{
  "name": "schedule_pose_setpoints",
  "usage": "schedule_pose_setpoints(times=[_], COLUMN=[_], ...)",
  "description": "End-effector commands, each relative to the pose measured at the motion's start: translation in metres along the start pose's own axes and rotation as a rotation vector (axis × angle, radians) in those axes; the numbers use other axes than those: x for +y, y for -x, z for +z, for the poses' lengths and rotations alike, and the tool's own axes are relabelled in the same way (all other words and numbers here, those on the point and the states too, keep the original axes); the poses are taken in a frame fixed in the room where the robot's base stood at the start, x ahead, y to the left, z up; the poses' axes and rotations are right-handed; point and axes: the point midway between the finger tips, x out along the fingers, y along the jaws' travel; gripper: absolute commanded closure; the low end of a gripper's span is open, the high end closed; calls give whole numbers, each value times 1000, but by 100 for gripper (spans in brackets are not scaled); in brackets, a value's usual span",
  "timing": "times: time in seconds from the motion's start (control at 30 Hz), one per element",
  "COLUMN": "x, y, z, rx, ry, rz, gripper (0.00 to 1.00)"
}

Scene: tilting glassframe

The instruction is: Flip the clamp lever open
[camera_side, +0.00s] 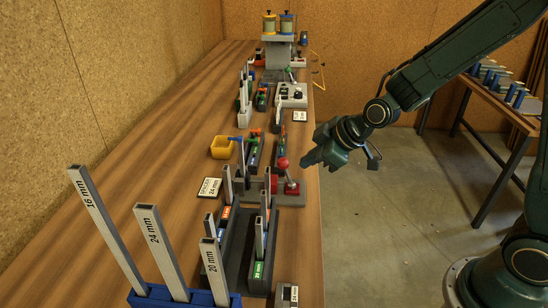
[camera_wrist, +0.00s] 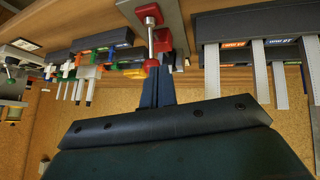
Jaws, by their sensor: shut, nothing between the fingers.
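The clamp has a grey base plate (camera_side: 313,192) near the right edge of the bench and a lever with a red ball knob (camera_side: 282,163) on top, standing roughly upright. In the wrist view the lever's metal rod (camera_wrist: 150,40) runs between a red block (camera_wrist: 148,14) and the red knob (camera_wrist: 152,65). My gripper (camera_side: 306,163) is just right of the knob in the side view, at about its height. In the wrist view its dark fingers (camera_wrist: 157,82) are together and empty, with the tips close to the knob; I cannot tell whether they touch.
Upright metal bars in a blue holder (camera_side: 190,297) stand in front, with slotted dark racks (camera_side: 238,240) behind them. A yellow bin (camera_side: 222,147) and a "24 mm" card (camera_side: 209,188) lie left of the clamp.

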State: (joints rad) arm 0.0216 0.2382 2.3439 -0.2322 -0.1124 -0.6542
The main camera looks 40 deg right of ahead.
Motion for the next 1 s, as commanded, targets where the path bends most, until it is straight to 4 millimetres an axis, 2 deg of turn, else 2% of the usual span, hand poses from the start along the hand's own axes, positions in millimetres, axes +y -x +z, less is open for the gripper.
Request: schedule_pose_setpoints(times=[0.2, 0.4, 1.0], x=[6, 10, 11], y=[-22, -35, -42], z=[-6, -10, -15], rx=[0, -1, 1], ry=[1, 1, 2], rz=[0, 0, 0], gripper=[100, 100, 100])
